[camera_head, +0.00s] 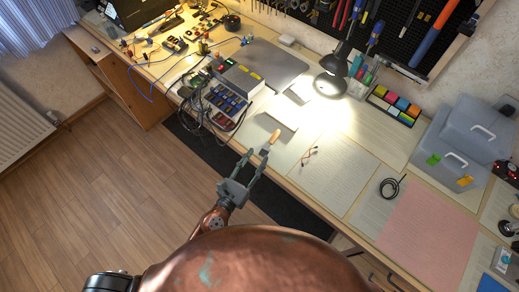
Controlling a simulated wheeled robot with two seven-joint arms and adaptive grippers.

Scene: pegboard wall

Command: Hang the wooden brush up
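The wooden brush (271,140) shows as a small orange-brown handle near the front edge of the workbench, just beyond my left gripper. My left gripper (254,157) reaches up from the bottom centre with its two grey fingers apart. The right fingertip is close to the near end of the brush; I cannot tell whether they touch. Nothing shows clamped between the fingers. The black pegboard (397,38) with hanging tools is on the wall at the upper right. My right gripper is not in view.
A desk lamp (331,82) stands near the wall. A box of electronics with cables (225,105) lies left of the brush. Grey toolboxes (460,135), a black cable coil (390,188) and a pink mat (428,238) are on the right. Pale mats right of the brush are mostly clear.

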